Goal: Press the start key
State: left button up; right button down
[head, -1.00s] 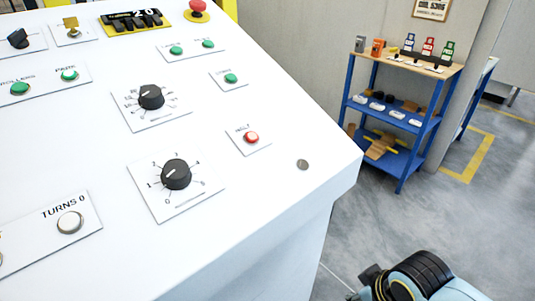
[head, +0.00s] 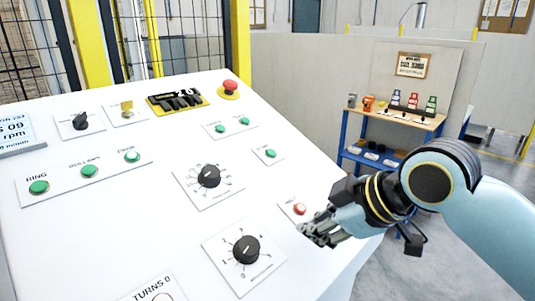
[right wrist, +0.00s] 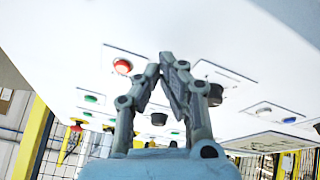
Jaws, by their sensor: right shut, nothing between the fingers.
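A sloped white control panel (head: 130,230) carries several keys. A single green key (head: 270,153) sits on its own small plate on the right side; its label is too small to read, so I cannot tell for sure that it is the start key. A red key (head: 299,208) sits below it, and also shows in the right wrist view (right wrist: 122,66). My right gripper (head: 308,236) is shut and empty at the panel's right edge, just below the red key in the head view. In the right wrist view its fingertips (right wrist: 166,60) meet near a dial. My left gripper is not in view.
Two black dials (head: 209,176) (head: 246,249) stand left of my gripper. More green keys (head: 131,156) line the upper left. A red mushroom button (head: 230,87) is at the panel's far corner. A blue shelf rack (head: 425,123) stands beyond on the right.

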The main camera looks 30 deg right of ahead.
jog(key=w+r+n, duration=0.1)
jog(key=w, duration=0.1)
jog(key=w+r+n+t+y, duration=0.1)
jog(key=w+r, duration=0.1)
jog(key=w+r+n, duration=0.1)
jog(key=w+r, duration=0.1)
jog(key=w, duration=0.1)
jog(key=shift+w+d+r+t, duration=0.1)
jog(key=shift+d+r+t, duration=0.1)
jog(key=shift+t, duration=0.2)
jog(key=w+d+r+n+t+y, duration=0.2)
jog(key=w+d+r+n, duration=0.1)
jog(key=w+r, duration=0.5)
notch_tip(320, 180, up, 3)
jog(key=shift+w+f+n+t+y, duration=0.1)
jog(key=shift+w+n+t+y, duration=0.05)
jog(key=shift+n+t+y, duration=0.2)
jog(key=shift+f, duration=0.15)
jog(key=b, duration=0.6)
send_over(271, 153)
jog(key=s, duration=0.2)
jog(key=f, duration=0.6)
jog(key=shift+s+d+f, duration=0.2)
jog(key=shift+d+f, duration=0.05)
jog(key=shift+f, duration=0.1)
jog(key=shift+w+a+f+b, duration=0.1)
jog(key=shift+w+f+b, duration=0.25)
jog(key=shift+f, duration=0.25)
jog(key=shift+f, duration=0.1)
